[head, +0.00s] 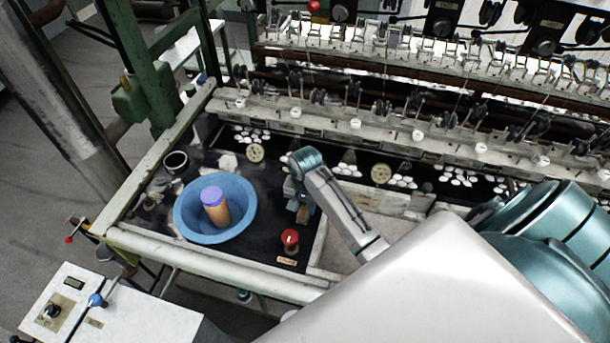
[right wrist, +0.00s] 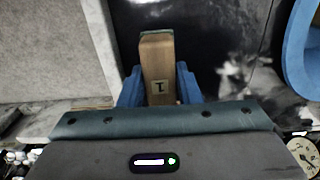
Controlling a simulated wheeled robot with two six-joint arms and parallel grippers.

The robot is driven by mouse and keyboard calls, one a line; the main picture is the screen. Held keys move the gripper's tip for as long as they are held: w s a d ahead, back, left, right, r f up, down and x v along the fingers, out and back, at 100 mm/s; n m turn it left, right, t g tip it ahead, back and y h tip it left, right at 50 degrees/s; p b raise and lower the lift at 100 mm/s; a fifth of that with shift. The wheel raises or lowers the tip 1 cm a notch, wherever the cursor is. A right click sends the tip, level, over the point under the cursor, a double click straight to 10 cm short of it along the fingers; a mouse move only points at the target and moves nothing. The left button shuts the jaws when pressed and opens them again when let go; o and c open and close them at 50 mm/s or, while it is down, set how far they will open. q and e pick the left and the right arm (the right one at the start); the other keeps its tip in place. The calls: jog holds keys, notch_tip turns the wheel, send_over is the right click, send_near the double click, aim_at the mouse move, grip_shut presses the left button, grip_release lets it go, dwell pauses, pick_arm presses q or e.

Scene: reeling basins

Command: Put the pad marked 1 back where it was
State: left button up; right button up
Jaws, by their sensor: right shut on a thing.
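The pad marked 1 (right wrist: 157,58) is a wooden block with a dark greenish edge at its far end and a small label reading 1. In the right wrist view it sits between the two blue fingers of my right gripper (right wrist: 159,84), which is shut on it. In the head view my right gripper (head: 301,196) is over the dark bench surface, right of the blue basin. The pad's end (head: 303,213) shows small below the fingers there. I cannot tell whether the pad touches the surface. My left gripper is not in view.
The blue basin (head: 183,222) holds an orange cylinder with a purple top (head: 213,205). A red knob (head: 290,238) stands just in front of my right gripper. A round dial (head: 255,153) and the reeling machine's row of fittings lie behind. A pale slab (right wrist: 50,50) borders the dark surface.

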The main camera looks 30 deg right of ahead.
jog(key=shift+f, duration=0.75)
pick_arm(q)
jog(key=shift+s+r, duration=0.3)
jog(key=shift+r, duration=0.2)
pick_arm(e)
jog(key=shift+f, duration=0.1)
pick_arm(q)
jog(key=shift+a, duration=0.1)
pick_arm(e)
jog(key=shift+f, duration=0.1)
jog(key=o, duration=0.9)
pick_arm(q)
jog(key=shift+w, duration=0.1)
pick_arm(e)
jog(key=shift+o, duration=0.2)
